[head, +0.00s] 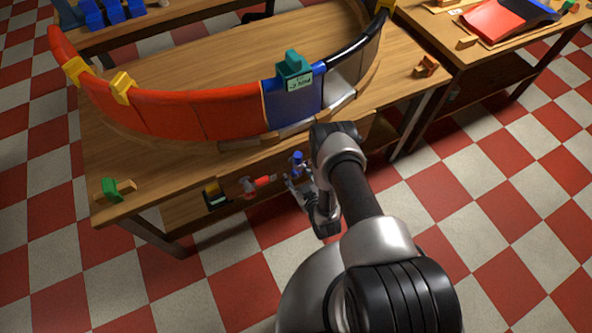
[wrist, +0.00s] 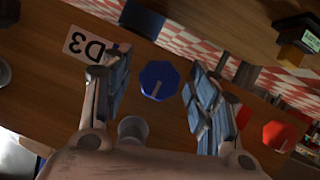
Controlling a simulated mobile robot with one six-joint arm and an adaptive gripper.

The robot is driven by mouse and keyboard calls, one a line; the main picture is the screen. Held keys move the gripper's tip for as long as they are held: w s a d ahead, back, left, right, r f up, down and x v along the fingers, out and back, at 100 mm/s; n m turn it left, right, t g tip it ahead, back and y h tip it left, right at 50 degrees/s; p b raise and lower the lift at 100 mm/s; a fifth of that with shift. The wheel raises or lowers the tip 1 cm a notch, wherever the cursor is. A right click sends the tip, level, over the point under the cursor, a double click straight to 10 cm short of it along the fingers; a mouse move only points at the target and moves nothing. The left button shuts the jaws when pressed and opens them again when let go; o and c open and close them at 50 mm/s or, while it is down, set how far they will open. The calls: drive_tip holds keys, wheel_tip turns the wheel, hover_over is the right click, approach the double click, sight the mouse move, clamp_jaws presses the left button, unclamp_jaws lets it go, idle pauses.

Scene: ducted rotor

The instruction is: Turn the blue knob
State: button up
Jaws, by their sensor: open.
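The blue knob (wrist: 160,82) shows in the wrist view as a faceted disc with a pale pointer line, on a wooden panel. It lies between my two spread fingertips in the picture, with a clear gap on both sides. My gripper (wrist: 157,88) is open and empty; how far it is from the knob in depth I cannot tell. In the head view the blue knob (head: 297,157) is small, on the front of the workbench, and my gripper (head: 298,186) is close to it, partly hidden by my wrist.
A red knob (wrist: 283,135) and a dark box with a green display (wrist: 301,38) are to the right. The workbench (head: 235,65) carries a curved red, blue and black duct (head: 160,115). Checkered floor lies around.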

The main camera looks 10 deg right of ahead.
drive_tip(key=c, duration=1.1)
